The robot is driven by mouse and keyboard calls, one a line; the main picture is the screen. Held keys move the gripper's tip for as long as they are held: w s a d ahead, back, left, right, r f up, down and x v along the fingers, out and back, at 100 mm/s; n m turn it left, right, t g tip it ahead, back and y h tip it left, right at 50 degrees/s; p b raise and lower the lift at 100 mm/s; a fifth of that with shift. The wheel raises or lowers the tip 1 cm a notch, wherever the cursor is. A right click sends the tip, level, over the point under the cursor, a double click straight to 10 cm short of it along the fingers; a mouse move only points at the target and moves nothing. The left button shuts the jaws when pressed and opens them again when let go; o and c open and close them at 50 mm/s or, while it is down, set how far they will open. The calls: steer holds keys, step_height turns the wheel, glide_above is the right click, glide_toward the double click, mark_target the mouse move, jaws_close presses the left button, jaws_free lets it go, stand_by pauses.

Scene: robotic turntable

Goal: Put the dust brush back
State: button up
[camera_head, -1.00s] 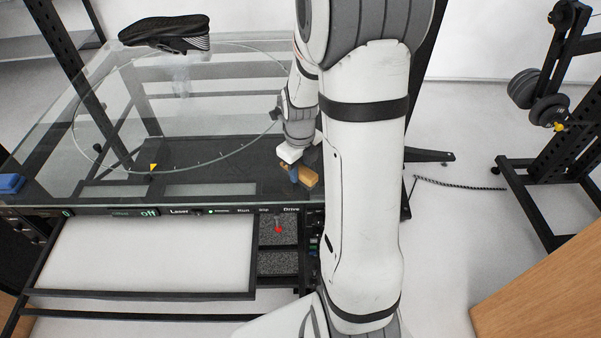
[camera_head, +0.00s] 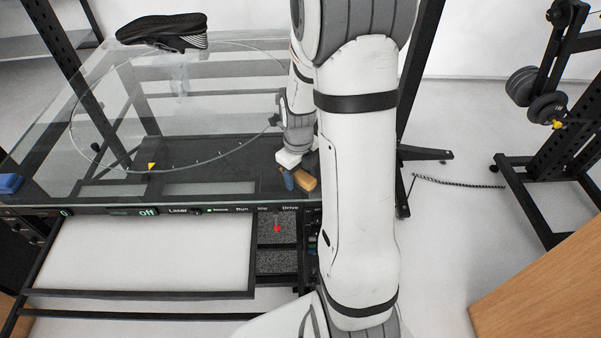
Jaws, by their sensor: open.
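A small orange-brown wooden piece (camera_head: 306,181), which looks like the dust brush, lies at the right front of the turntable frame. Its bristles cannot be made out. My gripper (camera_head: 289,178) points down at its left end, with a blue finger showing beside the wood. The jaws are open; the other finger is hidden, and I cannot tell whether the visible finger touches the wood. My arm hides the area just right of the piece.
A glass top (camera_head: 110,115) covers the turntable, with a black shoe (camera_head: 163,32) above its back. A blue block (camera_head: 11,183) sits at the front left. A control strip (camera_head: 180,211) runs along the front edge. A dark rack with weights (camera_head: 535,95) stands at right.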

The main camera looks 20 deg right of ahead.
mark_target(299, 172)
steer(key=shift+r, duration=0.1)
step_height(299, 172, up, 11)
steer(key=s+a+r+n+t, duration=0.1)
steer(key=s+a+r+n, duration=0.1)
steer(key=n, duration=0.8)
steer(key=s+a+r+n+t, duration=0.1)
steer(key=s+a+r+n, duration=0.2)
steer(key=s+n, duration=0.4)
steer(key=s+a+r+n, duration=0.2)
steer(key=s+n, duration=0.3)
steer(key=n, duration=0.9)
steer(key=shift+s+a+r+n+t, duration=0.2)
steer(key=shift+s+a+n+t, duration=0.15)
steer(key=shift+a, duration=0.5)
steer(key=shift+w, duration=0.15)
